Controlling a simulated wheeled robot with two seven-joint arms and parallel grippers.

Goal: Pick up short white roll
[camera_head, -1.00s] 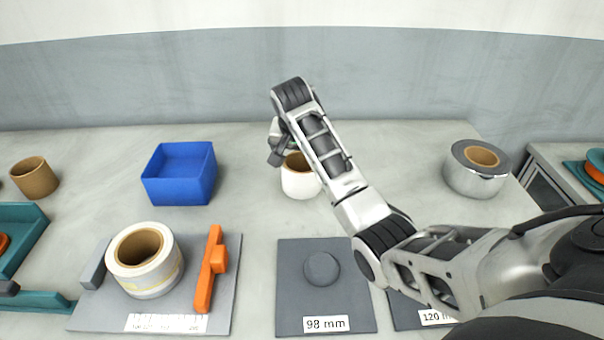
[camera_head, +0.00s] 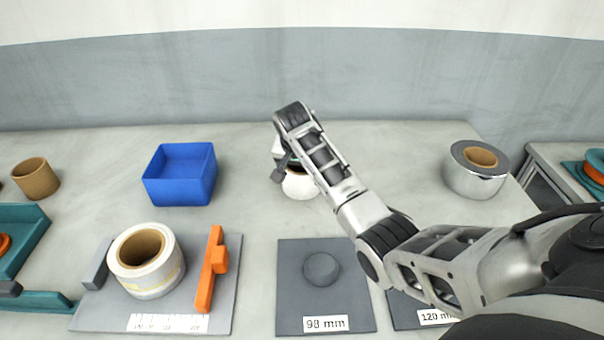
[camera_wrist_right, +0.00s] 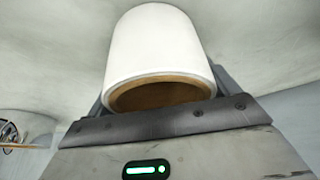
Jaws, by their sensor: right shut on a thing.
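The short white roll (camera_head: 300,187) stands on the table behind the 98 mm plate, mostly hidden by my right arm in the head view. In the right wrist view the white roll (camera_wrist_right: 160,45) fills the upper middle, with its brown core edge facing the camera. My right gripper (camera_head: 287,175) is down at the roll and shut on it; its fingers show only in part beside the roll in the wrist view. I cannot tell whether the roll has left the table. My left gripper is not in view.
A blue bin (camera_head: 180,178) stands left of the roll. A larger white roll (camera_head: 150,277) sits on a grey plate with an orange bar (camera_head: 208,280). A silver roll (camera_head: 472,181) stands at right, a brown core (camera_head: 36,180) at left. The 98 mm plate (camera_head: 290,262) is in front.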

